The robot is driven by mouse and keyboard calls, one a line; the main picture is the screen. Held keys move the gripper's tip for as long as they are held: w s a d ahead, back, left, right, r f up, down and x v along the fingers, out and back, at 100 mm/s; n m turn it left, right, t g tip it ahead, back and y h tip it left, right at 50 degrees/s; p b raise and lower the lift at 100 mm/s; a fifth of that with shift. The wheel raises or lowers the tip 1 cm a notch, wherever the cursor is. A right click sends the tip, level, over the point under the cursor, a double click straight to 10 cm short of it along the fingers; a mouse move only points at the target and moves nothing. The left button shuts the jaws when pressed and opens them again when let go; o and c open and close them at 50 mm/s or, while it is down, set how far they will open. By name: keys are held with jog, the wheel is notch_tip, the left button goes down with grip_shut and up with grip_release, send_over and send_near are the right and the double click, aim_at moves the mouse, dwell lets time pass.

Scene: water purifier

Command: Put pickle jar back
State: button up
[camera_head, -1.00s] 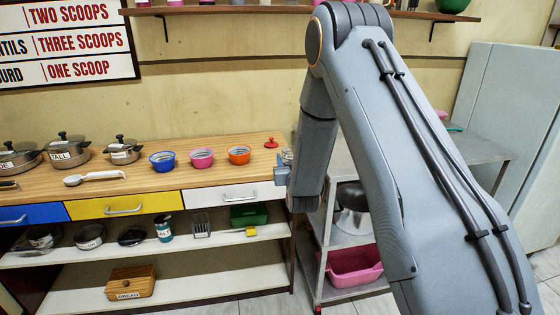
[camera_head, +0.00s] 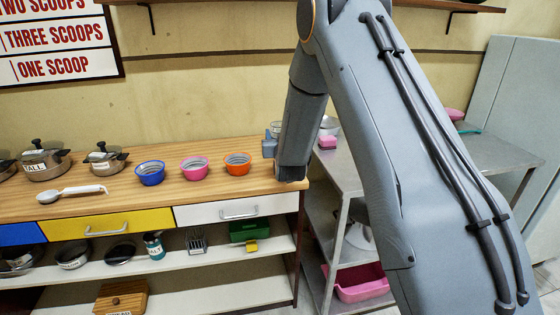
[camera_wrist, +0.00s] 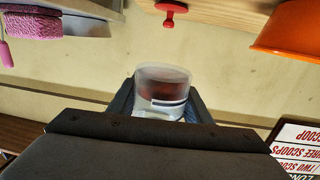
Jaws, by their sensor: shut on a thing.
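My gripper (camera_wrist: 160,105) is shut on a translucent jar (camera_wrist: 163,84) with dark reddish contents, which I take to be the pickle jar. In the wrist view, which looks upside down, the jar sits between the fingers. In the head view, my gripper (camera_head: 269,147) is at the right end of the wooden counter (camera_head: 215,189), and my arm hides most of it. A small clear patch just above it may be the jar. The wrist view shows a red knobbed thing (camera_wrist: 170,12) and an orange bowl (camera_wrist: 285,33) beyond the jar.
Blue (camera_head: 150,173), pink (camera_head: 195,168) and orange (camera_head: 237,164) bowls stand on the counter, left of my gripper. A metal table (camera_head: 480,150) stands to the right, with a pink sponge-like block (camera_head: 327,142) on it. A wall shelf (camera_head: 420,5) hangs above.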

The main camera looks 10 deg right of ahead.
jog(key=f, duration=0.2)
jog(key=d+f, duration=0.1)
jog(key=f, duration=0.1)
jog(key=shift+f, duration=0.25)
jog(key=shift+f+p, duration=0.55)
jog(key=shift+f, duration=1.55)
jog(key=shift+f, duration=0.1)
jog(key=o, duration=1.2)
jog(key=shift+c, duration=0.2)
